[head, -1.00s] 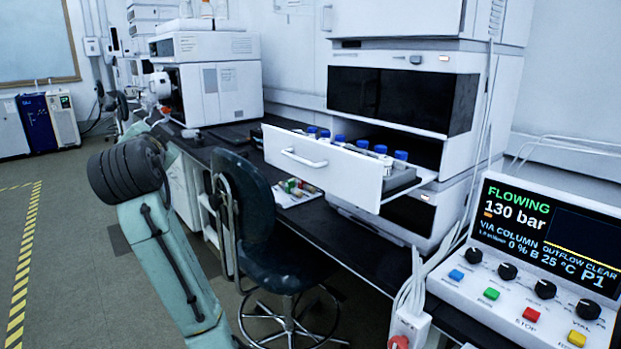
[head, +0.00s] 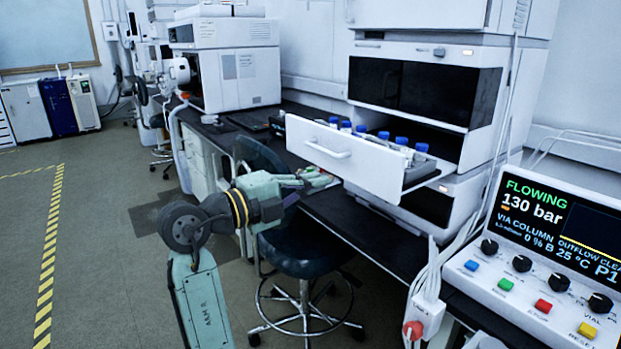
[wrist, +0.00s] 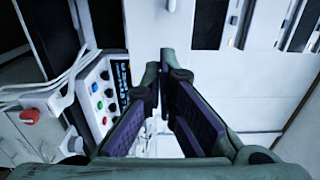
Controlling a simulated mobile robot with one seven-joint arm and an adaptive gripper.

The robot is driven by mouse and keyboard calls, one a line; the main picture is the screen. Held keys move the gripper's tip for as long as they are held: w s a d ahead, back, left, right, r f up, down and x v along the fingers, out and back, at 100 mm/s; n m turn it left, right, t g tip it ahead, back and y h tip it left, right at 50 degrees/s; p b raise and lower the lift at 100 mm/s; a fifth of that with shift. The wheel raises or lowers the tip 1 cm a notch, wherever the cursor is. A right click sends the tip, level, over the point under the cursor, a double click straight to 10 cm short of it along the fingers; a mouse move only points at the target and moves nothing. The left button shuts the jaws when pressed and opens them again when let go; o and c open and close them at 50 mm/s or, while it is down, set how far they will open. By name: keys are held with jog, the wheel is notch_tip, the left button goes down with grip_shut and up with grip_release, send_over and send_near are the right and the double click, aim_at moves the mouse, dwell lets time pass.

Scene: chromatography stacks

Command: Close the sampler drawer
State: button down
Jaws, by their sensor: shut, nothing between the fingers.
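The sampler drawer (head: 365,172) stands pulled out of the white stack, with a white front panel and a bar handle (head: 328,148). Several blue-capped vials (head: 402,141) stand in its tray. My gripper (head: 322,180) is shut and empty, low by the left part of the drawer front, below the handle. Whether it touches the panel cannot be told. In the wrist view my gripper's dark fingers (wrist: 163,75) point toward white surfaces, and I cannot make out the drawer there for certain.
A stool (head: 305,250) stands under my gripper in front of the dark bench (head: 345,215). A control panel (head: 550,250) reading FLOWING 130 bar sits at the right with cables (head: 432,270) beside it. Open floor (head: 110,220) lies to the left.

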aim_at(364, 167)
jog(key=p+x, duration=0.3)
jog(key=x, duration=0.6)
jog(key=shift+w+d+r+p, duration=0.1)
jog(key=shift+w+d+p, duration=0.05)
jog(key=shift+d+p, duration=0.15)
jog(key=shift+w+d, duration=0.3)
jog(key=b+x, duration=0.5)
jog(key=x, duration=1.7)
jog(key=shift+w+d+b, duration=0.15)
jog(key=shift+d+b, duration=0.05)
jog(key=shift+b, duration=0.2)
jog(key=shift+w+d, duration=0.35)
jog(key=shift+d, duration=0.1)
